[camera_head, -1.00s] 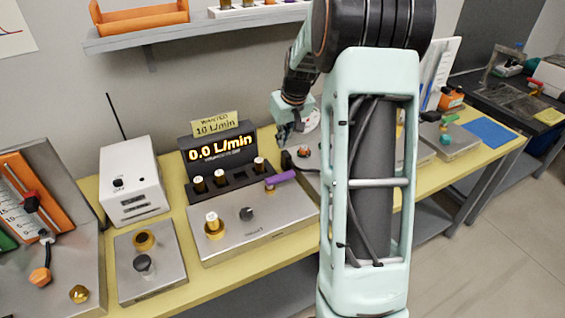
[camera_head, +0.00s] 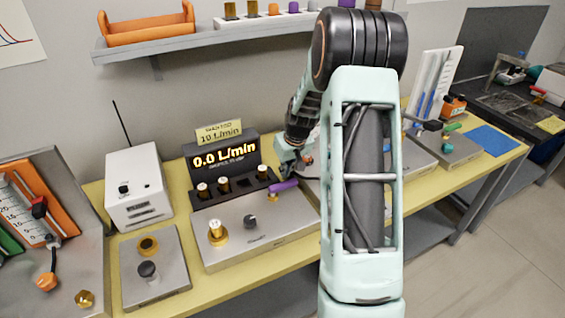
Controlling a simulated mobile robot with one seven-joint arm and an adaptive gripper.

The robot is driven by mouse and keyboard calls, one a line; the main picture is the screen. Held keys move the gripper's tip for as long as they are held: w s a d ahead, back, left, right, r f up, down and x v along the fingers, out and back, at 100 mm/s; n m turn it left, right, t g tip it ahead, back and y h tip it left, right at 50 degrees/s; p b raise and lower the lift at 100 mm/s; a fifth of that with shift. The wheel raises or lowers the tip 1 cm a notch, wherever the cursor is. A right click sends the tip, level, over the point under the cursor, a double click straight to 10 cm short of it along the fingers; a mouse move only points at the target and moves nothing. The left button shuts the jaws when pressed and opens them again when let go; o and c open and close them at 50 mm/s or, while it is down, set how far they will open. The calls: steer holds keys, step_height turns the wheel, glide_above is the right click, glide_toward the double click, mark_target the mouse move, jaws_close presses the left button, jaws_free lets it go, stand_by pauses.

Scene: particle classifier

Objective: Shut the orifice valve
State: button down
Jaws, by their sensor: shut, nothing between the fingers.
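A valve with a purple lever (camera_head: 284,187) sits at the back right of the metal flow panel (camera_head: 265,229), on a small brass body. I take this to be the orifice valve, but no readable label confirms it. The lever slants a little up to the right. My gripper (camera_head: 299,171) is shut and empty, just above and right of the lever. Whether it touches the lever cannot be told. The display (camera_head: 222,160) behind the panel reads 0.0 L/min, under a yellow card (camera_head: 219,132) saying wanted 10 L/min.
A brass fitting (camera_head: 217,232) and a dark knob (camera_head: 250,221) stand on the panel. A row of capped vials stands before the display. A white box (camera_head: 137,188) and a plate with a knob (camera_head: 155,270) lie left.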

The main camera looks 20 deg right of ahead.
steer(key=shift+s, duration=0.45)
steer(key=shift+s+f, duration=0.1)
